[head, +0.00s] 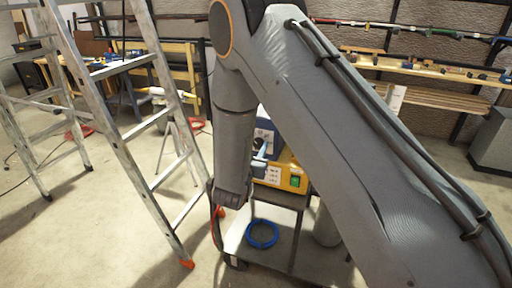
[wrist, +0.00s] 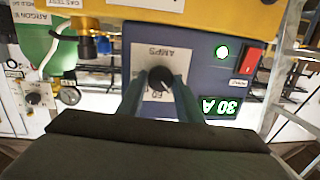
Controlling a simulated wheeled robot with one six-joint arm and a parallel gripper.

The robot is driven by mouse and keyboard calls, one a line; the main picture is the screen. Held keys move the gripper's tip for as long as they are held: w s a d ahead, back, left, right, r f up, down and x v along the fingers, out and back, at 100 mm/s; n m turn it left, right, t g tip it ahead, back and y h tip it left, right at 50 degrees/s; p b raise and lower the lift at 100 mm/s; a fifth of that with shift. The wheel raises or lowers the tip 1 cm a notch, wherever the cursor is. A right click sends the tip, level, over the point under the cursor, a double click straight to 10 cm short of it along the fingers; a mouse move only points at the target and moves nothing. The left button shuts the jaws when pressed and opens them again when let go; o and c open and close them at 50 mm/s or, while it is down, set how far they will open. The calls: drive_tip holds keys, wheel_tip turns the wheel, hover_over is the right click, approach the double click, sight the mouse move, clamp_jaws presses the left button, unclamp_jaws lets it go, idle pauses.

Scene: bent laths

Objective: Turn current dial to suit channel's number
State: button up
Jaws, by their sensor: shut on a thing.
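The current dial (wrist: 161,78) is a black knob on a white plate marked AMPS, seen upside down in the wrist view. The plate is on the blue front of a power unit (wrist: 195,50). My gripper (wrist: 158,88) has its two blue-green fingers on either side of the knob and is shut on it. A lit display (wrist: 220,107) beside the plate appears to read 30 A. In the head view the blue unit (head: 268,130) is partly hidden behind my arm. I cannot make out a channel number.
A gauge (wrist: 69,96) and hose fittings (wrist: 93,45) are at the left. The unit stands on a cart (head: 275,238) with a blue coil (head: 262,234). A ladder (head: 130,120) stands close left.

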idle(0.3)
drive_tip(key=o, duration=1)
drive_tip(key=shift+o, duration=0.2)
drive_tip(key=shift+s, duration=0.1)
drive_tip(key=b+v, duration=0.2)
drive_tip(key=v, duration=0.5)
drive_tip(key=shift+s, duration=0.3)
drive_tip(key=shift+a, duration=0.15)
